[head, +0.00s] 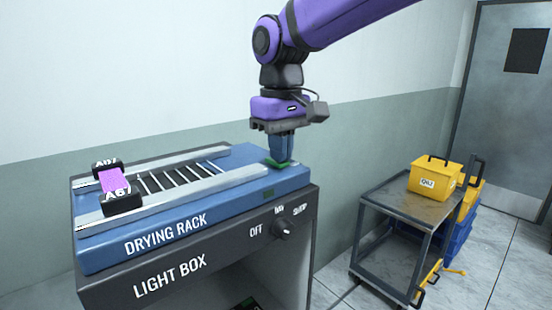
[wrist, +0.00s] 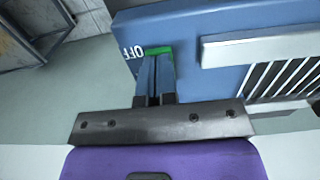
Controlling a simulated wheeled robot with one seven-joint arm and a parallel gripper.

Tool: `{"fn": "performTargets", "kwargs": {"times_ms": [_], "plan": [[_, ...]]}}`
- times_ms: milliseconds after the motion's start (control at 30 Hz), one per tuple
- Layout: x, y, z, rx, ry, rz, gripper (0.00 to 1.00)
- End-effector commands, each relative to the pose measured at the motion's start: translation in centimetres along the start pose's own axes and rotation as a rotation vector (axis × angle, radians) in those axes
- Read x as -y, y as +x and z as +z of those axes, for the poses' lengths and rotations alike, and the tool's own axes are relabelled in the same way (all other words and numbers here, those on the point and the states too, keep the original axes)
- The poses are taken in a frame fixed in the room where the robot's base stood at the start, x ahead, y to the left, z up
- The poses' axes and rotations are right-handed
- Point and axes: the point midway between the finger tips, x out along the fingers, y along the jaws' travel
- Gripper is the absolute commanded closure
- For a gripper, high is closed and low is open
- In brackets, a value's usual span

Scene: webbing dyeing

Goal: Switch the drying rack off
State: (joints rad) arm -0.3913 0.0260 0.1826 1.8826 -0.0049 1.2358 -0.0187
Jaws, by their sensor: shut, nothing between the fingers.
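The drying rack (head: 165,243) is a blue unit with pale rails and slats, lying on top of the dark light box (head: 170,277). A green patch (head: 272,163) on its right top end is partly hidden by my fingers. In the wrist view the green patch (wrist: 158,50) lies at the fingertips, next to white lettering reading OFF (wrist: 131,53). My gripper (head: 280,159) is shut and empty, pointing down at the green patch; it also shows in the wrist view (wrist: 155,60). I cannot tell whether the fingertips touch the patch or hover just above it.
A dark knob (head: 283,229) with OFF lettering is on the light box front. A metal cart (head: 385,193) with a yellow box (head: 432,180) stands right, beyond open floor.

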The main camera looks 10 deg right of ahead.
Motion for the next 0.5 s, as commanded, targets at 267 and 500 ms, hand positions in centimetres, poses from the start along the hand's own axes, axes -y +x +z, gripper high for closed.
{"fn": "performTargets", "kwargs": {"times_ms": [267,500], "plan": [[0.0,-2.0,0.0,-0.004,0.000,0.000,1.00],[0.0,-3.7,0.0,-0.004,0.000,0.000,1.00]]}}
